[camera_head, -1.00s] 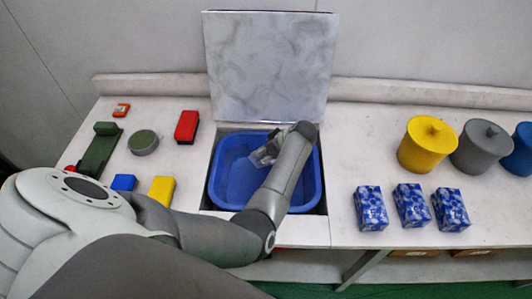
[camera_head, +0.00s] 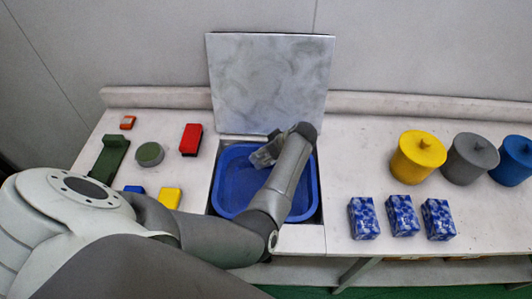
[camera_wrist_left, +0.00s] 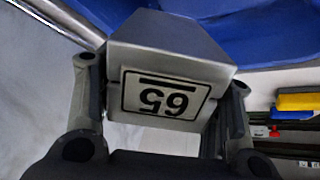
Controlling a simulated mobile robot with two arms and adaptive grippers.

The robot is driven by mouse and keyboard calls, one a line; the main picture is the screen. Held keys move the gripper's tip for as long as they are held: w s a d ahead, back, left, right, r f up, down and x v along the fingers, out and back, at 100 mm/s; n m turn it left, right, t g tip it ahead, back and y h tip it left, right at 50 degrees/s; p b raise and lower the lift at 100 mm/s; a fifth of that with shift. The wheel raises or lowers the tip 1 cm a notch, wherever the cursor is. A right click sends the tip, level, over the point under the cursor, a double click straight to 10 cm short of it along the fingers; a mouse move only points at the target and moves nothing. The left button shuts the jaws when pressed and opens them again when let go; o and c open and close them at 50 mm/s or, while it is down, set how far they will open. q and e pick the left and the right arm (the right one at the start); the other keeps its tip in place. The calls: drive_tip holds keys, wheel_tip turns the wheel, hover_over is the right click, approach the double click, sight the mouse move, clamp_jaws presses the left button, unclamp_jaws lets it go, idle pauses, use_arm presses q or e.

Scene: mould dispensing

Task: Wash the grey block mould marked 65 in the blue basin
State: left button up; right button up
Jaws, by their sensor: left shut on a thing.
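My left gripper (camera_wrist_left: 160,120) is shut on the grey block mould (camera_wrist_left: 172,45), whose white label reads 65, upside down in the left wrist view. In the head view the gripper (camera_head: 266,153) is over the far part of the blue basin (camera_head: 227,180), which is set into the counter. The basin also fills the top of the left wrist view (camera_wrist_left: 270,30). My forearm hides part of the basin and most of the mould. I cannot tell whether the mould touches the basin. My right gripper is not in view.
A marbled lid (camera_head: 268,80) stands upright behind the basin. Red (camera_head: 191,139), yellow (camera_head: 170,197) and blue (camera_head: 134,189) blocks, a green scale-like device (camera_head: 108,158) and a round green tin (camera_head: 150,154) lie left. Blue patterned boxes (camera_head: 401,216) and lidded pots (camera_head: 418,157) stand right.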

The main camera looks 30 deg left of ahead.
use_arm(q)
drive_tip(key=shift+w+r+p, duration=0.1)
drive_tip(key=shift+r+p, duration=0.45)
drive_tip(key=shift+r, duration=0.35)
drive_tip(key=shift+r+p, duration=0.4)
drive_tip(key=shift+r, duration=0.95)
idle(0.4)
